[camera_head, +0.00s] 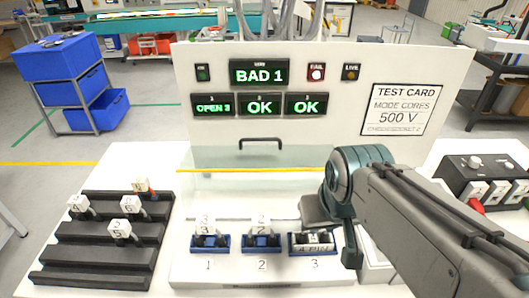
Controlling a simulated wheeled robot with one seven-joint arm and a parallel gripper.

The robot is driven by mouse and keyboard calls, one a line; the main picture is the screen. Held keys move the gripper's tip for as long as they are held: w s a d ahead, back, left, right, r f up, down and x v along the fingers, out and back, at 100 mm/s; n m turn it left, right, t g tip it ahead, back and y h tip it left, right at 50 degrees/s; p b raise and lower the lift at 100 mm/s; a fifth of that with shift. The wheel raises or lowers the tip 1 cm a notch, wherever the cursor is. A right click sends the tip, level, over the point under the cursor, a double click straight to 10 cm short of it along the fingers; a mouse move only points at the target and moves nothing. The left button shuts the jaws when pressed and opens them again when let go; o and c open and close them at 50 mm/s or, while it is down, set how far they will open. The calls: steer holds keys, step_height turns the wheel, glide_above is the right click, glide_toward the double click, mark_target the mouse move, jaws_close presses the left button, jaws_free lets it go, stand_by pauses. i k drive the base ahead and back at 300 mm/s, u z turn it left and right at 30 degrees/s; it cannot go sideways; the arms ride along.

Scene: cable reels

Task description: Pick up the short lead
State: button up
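White blocks with printed numbers, which look like lead ends, stand on the black ridged rack (95,258) at left; one is marked 5 (120,230), another 6 (128,205). More white numbered pieces sit in the blue-based sockets 1 (209,243) and 2 (261,243). Socket 3 (312,250) holds a low piece, partly shaded. I cannot tell which of these is the short lead.
The white tester panel (340,65) stands behind, its displays reading BAD 1, OPEN 3, OK and OK, with the FAIL lamp (316,73) lit. A handle (262,142) is on a clear cover. A black socket box (487,180) with red and green plugs stands at right.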

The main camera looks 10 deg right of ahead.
mark_target(204, 224)
steer(key=z, duration=0.75)
steer(key=k, duration=1.35)
steer(key=u, duration=0.6)
steer(key=i, duration=1)
steer(key=u, duration=0.05)
